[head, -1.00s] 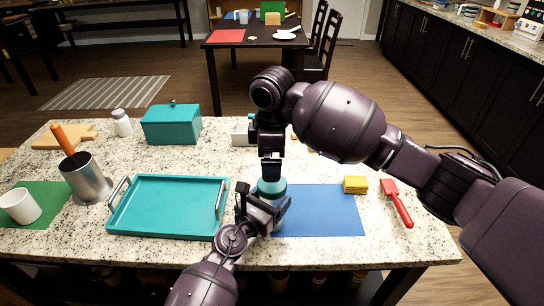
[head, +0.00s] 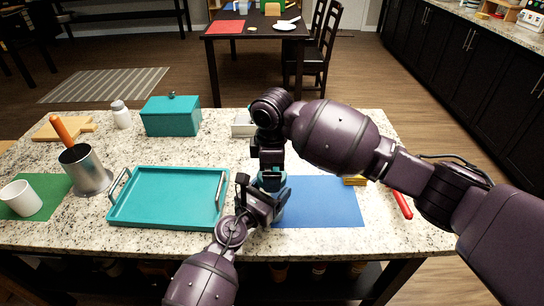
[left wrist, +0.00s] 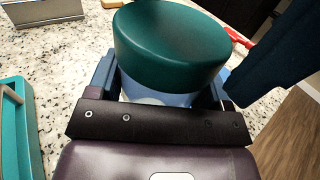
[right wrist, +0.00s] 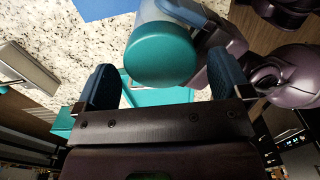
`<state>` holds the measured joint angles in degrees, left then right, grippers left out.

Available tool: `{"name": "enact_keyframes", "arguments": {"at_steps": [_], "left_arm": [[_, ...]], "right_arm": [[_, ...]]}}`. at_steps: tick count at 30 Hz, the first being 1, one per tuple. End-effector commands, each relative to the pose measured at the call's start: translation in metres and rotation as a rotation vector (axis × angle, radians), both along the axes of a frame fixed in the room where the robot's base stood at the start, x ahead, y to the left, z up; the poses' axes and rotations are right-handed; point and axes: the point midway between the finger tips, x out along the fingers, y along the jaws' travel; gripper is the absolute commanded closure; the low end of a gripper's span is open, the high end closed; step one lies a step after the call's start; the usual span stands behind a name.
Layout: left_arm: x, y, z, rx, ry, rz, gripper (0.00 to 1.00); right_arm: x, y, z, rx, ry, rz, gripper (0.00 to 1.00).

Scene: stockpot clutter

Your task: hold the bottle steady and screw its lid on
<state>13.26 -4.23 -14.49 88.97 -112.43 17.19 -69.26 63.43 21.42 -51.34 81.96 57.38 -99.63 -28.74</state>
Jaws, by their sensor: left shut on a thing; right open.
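The bottle, pale blue with a wide teal lid, stands near the left edge of the blue mat (head: 325,203). My left gripper (head: 266,203) is shut around the bottle's upper body from the left. In the left wrist view the teal lid (left wrist: 170,45) sits on top of the bottle (left wrist: 150,97), just above my left fingers. I cannot tell how tightly it is threaded. My right gripper (right wrist: 163,62) is open, pointing down above the lid. In the right wrist view the lid (right wrist: 158,58) shows beyond and between the open fingers. The right gripper hides much of the lid in the head view.
A teal tray (head: 168,225) lies left of the bottle. A metal canister (head: 86,172), white cup (head: 20,199), teal box (head: 171,118) and white-lidded jar (head: 121,115) stand farther left.

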Motion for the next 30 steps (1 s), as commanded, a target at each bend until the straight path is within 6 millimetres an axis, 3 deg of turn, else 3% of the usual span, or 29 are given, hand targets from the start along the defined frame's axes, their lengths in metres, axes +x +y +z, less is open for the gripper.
{"name": "enact_keyframes", "arguments": {"at_steps": [6,16,26,30], "left_arm": [[0.000,0.000,0.000,0.000,0.000,0.000,0.94],[0.000,0.000,0.000,0.000,0.000,0.000,0.94],[0.000,0.000,0.000,0.000,0.000,0.000,0.94],[0.000,0.000,0.000,0.000,0.000,0.000,0.94]], "right_arm": [[0.000,0.000,-0.016,0.001,0.001,0.001,0.04],[0.000,0.000,-0.018,0.000,0.000,0.001,0.04],[0.000,0.000,-0.017,0.000,0.000,0.001,0.53],[0.000,0.000,-0.018,0.001,0.001,-0.034,0.53]]}}
